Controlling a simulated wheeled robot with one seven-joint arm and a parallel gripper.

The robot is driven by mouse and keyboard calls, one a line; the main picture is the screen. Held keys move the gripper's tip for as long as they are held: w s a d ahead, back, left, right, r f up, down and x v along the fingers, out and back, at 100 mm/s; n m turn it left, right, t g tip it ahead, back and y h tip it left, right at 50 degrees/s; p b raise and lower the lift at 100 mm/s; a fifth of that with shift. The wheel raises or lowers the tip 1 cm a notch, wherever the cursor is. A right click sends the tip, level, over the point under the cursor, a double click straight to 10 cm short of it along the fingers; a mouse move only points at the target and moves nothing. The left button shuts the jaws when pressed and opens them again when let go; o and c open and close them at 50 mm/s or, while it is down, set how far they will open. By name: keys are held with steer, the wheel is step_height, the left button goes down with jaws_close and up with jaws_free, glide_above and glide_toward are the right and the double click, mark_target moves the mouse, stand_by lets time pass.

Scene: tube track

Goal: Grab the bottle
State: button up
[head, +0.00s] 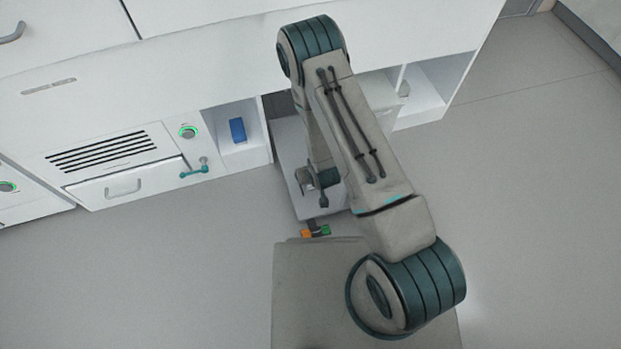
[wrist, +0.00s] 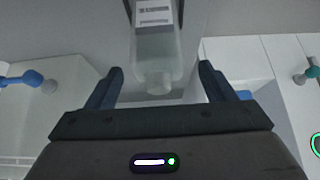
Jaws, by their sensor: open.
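The bottle (wrist: 157,45) is pale and translucent with a white printed label. It shows at the top middle of the wrist view, with its narrow neck pointing down the picture toward my gripper's body. My gripper (wrist: 160,70) is open, with one dark finger on each side of the bottle's neck end and a gap on both sides. I cannot tell how far the bottle is in depth between the fingers. In the head view I cannot make out the bottle; my arm covers much of that area.
A white cabinet row (head: 150,75) runs across the back. It has a vented panel, a green-lit knob (head: 188,132), a teal handle (head: 195,171) and an open niche holding a blue box (head: 237,130). Another open niche (head: 440,80) is to the right. The grey floor (head: 530,200) at right is clear.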

steer(key=b+x, duration=0.3)
steer(key=x, duration=0.2)
steer(key=shift+s+d+f, duration=0.1)
steer(key=shift+f, duration=0.15)
steer(key=shift+r, duration=0.1)
steer(key=c, duration=1.2)
